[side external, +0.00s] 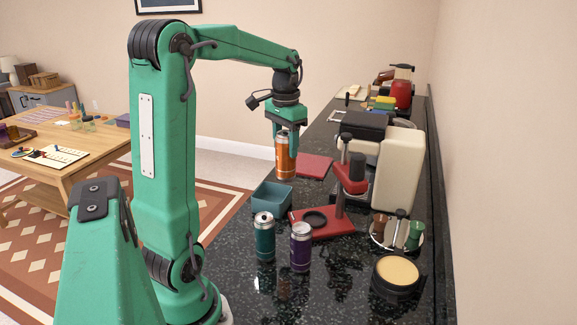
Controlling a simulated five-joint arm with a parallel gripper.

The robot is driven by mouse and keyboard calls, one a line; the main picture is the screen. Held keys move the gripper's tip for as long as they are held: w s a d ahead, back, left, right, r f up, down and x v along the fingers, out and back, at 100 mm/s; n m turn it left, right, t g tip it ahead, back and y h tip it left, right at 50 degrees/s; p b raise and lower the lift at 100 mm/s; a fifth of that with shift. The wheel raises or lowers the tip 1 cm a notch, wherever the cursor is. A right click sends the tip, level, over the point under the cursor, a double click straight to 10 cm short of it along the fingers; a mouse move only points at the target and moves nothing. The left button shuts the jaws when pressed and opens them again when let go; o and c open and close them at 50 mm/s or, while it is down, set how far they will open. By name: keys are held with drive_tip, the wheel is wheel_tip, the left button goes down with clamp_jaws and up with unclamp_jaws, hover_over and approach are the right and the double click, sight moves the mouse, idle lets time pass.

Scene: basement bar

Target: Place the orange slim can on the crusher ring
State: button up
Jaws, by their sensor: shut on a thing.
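My gripper (285,135) is shut on the orange slim can (285,160). It holds the can upright, in the air above the dark counter, behind and above the teal bin. The can crusher (349,175) stands to the right and nearer, with a red base and a red press head on a post. The crusher ring (315,219) is a dark ring on the left part of the base. It looks empty. The held can is apart from the ring, farther back and to its left.
A teal can (264,238) and a purple can (300,248) stand in front of the crusher. A teal bin (271,198) is left of it. A cream machine (397,170) stands behind right. A round dark container (396,275) is front right. A red mat (314,165) lies farther back.

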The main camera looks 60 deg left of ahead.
drive_tip(key=w+d+r, duration=0.2)
drive_tip(key=w+r, duration=0.1)
drive_tip(key=w, duration=0.5)
wheel_tip(320, 180, down, 14)
idle(0.5)
drive_tip(key=shift+w+f, duration=0.1)
drive_tip(key=shift+f, duration=1.85)
drive_tip(key=o, duration=0.9)
drive_tip(key=shift+f, duration=0.1)
drive_tip(key=shift+o, duration=0.2)
